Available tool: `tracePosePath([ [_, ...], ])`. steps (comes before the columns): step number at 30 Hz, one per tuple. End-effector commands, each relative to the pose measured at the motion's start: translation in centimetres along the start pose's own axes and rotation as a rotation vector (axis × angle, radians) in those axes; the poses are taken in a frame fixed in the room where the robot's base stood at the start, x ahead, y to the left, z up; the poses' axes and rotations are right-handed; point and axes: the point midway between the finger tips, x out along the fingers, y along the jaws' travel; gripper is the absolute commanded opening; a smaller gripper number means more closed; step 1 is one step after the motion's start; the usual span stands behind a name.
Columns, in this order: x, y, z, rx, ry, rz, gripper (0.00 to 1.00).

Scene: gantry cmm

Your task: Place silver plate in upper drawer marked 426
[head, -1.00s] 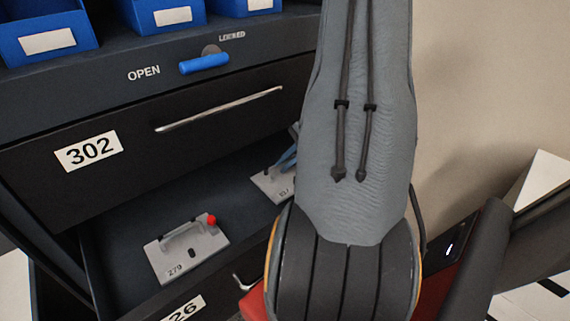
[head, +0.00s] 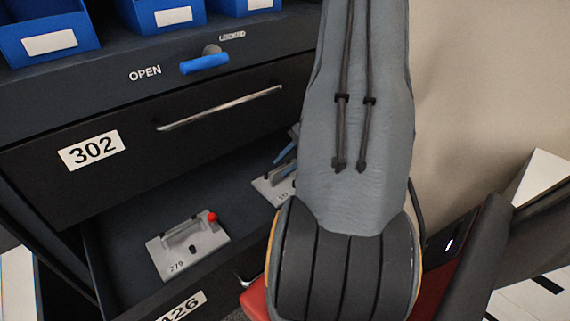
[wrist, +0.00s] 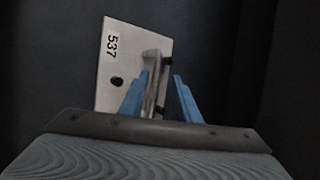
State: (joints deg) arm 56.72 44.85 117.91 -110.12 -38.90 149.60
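In the head view this plate (head: 270,190) is partly hidden by my arm. My gripper (wrist: 161,74) has its blue fingers apart, one on each side of the handle's near end. A gap shows between the right finger and the handle; whether the left finger touches it I cannot tell. The drawer's front label (head: 181,308) is cut off by the lower frame edge, and only its last digits read clearly, 26.
Another silver plate (head: 186,250), marked 279 and with a red knob, lies left in the same drawer. The shut drawer 302 (head: 50,190) sits above it. A blue lever (head: 205,64) is near OPEN. Blue bins (head: 45,25) stand on top.

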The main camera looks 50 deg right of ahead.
Motion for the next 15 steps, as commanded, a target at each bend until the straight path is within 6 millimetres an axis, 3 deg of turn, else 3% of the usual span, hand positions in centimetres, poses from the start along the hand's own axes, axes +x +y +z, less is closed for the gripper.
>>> tracePosePath([
  [11,-0.3,-0.3,0.1,-0.002,0.002,-0.002,0.29],
  [15,-1.7,-0.7,0.2,-0.002,0.003,-0.004,0.29],
])
